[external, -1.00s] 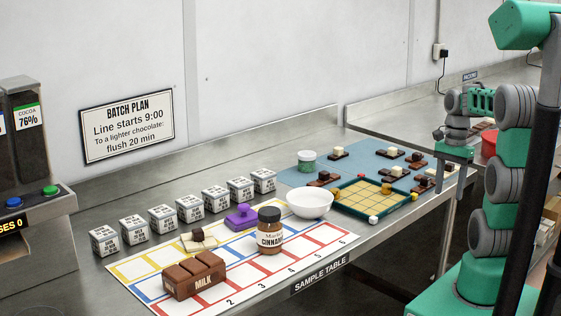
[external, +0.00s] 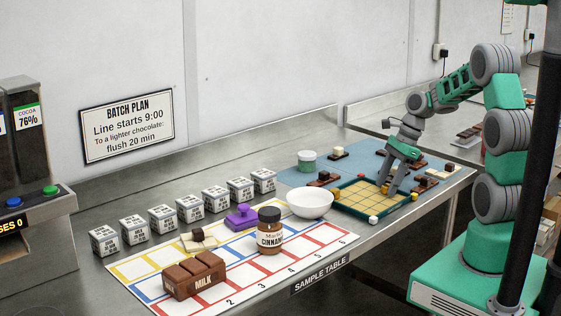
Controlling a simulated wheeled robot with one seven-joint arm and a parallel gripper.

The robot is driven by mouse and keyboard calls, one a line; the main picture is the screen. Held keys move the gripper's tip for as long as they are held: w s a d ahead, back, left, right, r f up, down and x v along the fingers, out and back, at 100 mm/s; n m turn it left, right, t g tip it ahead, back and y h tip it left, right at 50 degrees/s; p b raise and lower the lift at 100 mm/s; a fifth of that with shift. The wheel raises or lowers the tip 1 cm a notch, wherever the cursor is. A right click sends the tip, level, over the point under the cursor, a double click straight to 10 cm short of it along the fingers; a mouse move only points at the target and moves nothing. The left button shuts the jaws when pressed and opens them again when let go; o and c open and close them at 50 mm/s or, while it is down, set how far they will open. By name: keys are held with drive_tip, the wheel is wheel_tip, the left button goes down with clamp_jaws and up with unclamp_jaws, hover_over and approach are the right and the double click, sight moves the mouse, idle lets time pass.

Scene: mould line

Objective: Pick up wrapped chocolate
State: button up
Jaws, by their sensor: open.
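My gripper (external: 387,188) is open and points down over the far right part of the green-rimmed tray (external: 343,207) with a yellow grid. In the external view, a small gold piece that looks like a wrapped chocolate lay on that part of the tray earlier; the fingers now cover most of that spot. I cannot tell whether the fingertips touch it or stand around it. A small yellow piece (external: 414,197) sits at the tray's right corner. A small white round piece (external: 374,219) sits at its near edge.
A white bowl (external: 310,204) stands just left of the tray. A green tub (external: 307,161) and several chocolate pieces lie on the blue mat (external: 290,178). A cinnamon jar (external: 270,232), a purple block (external: 241,217) and a milk chocolate bar (external: 194,275) are further left.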

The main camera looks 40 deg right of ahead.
sight(383, 185)
drive_tip(key=shift+c, duration=0.4)
clamp_jaws()
drive_tip(key=shift+r, duration=0.15)
drive_tip(key=shift+r, duration=0.3)
wheel_tip(383, 185, up, 2)
drive_tip(key=shift+r, duration=0.25)
drive_tip(key=s+a+r+p, duration=0.2)
drive_tip(key=s+a+r, duration=0.1)
drive_tip(key=s+r, duration=0.6)
drive_tip(key=s, duration=0.4)
drive_tip(key=shift+s+a+r, duration=0.2)
drive_tip(key=shift+s+r, duration=0.1)
drive_tip(key=shift+r, duration=0.1)
